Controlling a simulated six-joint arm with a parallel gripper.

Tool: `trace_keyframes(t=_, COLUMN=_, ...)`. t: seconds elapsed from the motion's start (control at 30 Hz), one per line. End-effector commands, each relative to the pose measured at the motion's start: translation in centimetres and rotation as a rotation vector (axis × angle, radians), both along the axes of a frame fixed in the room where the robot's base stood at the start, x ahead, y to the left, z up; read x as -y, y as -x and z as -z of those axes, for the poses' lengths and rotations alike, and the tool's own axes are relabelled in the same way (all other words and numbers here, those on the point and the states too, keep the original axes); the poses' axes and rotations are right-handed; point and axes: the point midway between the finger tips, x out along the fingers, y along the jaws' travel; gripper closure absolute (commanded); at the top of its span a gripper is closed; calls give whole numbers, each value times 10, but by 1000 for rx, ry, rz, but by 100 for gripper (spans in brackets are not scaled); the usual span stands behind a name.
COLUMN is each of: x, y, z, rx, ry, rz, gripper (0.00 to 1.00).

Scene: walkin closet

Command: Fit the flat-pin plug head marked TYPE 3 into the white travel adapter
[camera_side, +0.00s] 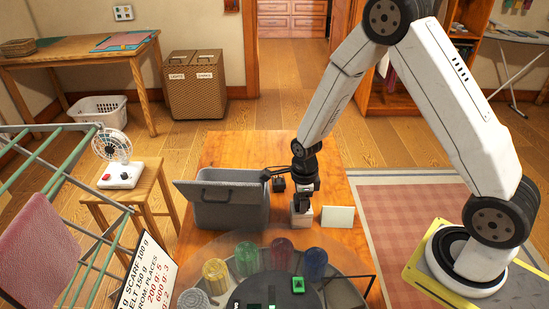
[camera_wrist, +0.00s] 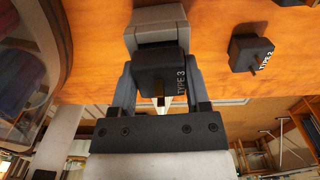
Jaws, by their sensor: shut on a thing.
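In the wrist view my gripper (camera_wrist: 158,88) is shut on a black plug head (camera_wrist: 152,76) whose side reads TYPE 3. A metallic piece shows between the fingers, below the head. The held head is hard to make out there.
A round stand with coloured jars (camera_side: 247,258) fills the front.

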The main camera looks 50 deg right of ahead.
Motion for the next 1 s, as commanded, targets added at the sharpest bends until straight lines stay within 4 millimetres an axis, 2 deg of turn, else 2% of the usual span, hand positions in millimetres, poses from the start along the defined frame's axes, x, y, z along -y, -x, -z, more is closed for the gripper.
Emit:
trace_keyframes(t=0.83, x=0, y=0, z=5, rx=-1, ry=-1, rz=0, gripper=100)
trace_keyframes(t=0.87, x=0, y=0, z=5, rx=0, ry=0, rz=0, gripper=36)
trace_keyframes(t=0.9, x=0, y=0, z=5, rx=0, ry=0, rz=0, gripper=24)
trace_keyframes(t=0.97, x=0, y=0, z=5, rx=0, ry=0, rz=0, gripper=4)
trace_keyframes(t=1.0, x=0, y=0, z=5, rx=-1, ry=-1, rz=0, gripper=0)
